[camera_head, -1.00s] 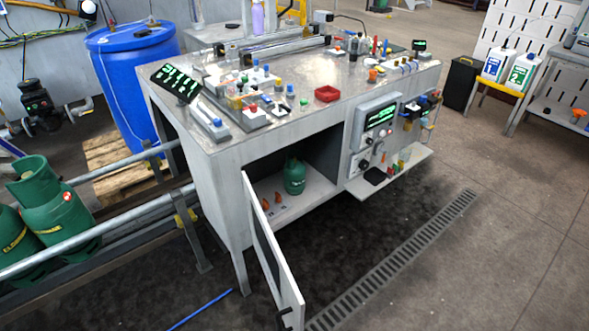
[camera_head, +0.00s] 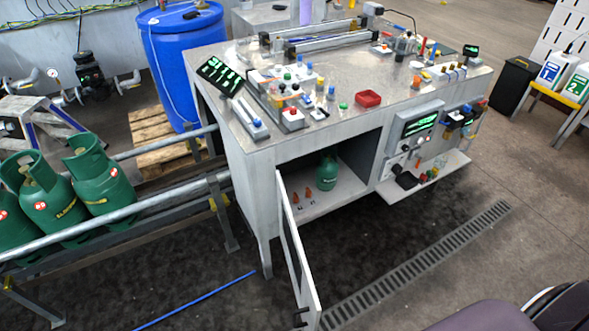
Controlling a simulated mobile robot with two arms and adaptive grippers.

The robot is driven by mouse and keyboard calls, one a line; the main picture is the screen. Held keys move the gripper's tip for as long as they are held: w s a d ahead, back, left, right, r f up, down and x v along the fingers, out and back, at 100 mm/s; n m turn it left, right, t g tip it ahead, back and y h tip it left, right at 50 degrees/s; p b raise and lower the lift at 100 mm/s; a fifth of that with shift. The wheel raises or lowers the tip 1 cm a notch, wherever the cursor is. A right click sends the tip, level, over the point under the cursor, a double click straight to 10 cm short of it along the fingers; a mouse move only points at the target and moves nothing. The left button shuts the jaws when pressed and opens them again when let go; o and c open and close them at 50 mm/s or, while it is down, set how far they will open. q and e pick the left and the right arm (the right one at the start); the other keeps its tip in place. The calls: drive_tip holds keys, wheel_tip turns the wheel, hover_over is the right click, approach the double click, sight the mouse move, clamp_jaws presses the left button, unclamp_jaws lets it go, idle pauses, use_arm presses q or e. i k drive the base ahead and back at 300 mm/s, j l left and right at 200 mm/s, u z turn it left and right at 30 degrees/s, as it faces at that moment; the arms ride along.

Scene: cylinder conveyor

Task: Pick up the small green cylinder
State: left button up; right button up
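The small green cylinder (camera_head: 327,172) stands upright on the floor of the open cabinet (camera_head: 336,205) under the workbench, toward the back. Two small orange cone-shaped items (camera_head: 307,195) stand to its left inside the cabinet. The cabinet door (camera_head: 297,255) is swung open toward me, to the left of the opening. Neither of my grippers shows in the head view.
Larger green cylinders (camera_head: 100,178) stand on a railed conveyor (camera_head: 150,204) at left. The metal workbench (camera_head: 232,133) carries many small parts and a red tray (camera_head: 367,98). A blue barrel (camera_head: 183,60) stands behind. A blue rod (camera_head: 195,300) lies on the floor; the floor in front right is clear.

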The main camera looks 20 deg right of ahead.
sight(326, 171)
drive_tip(key=i+l+u, duration=0.2)
drive_tip(key=l, duration=0.35)
drive_tip(key=i+l+u, duration=0.2)
drive_tip(key=l, duration=0.35)
drive_tip(key=l+u, duration=0.2)
drive_tip(key=l, duration=0.35)
drive_tip(key=i+l+u, duration=0.2)
drive_tip(key=l, duration=0.4)
drive_tip(key=k, duration=0.1)
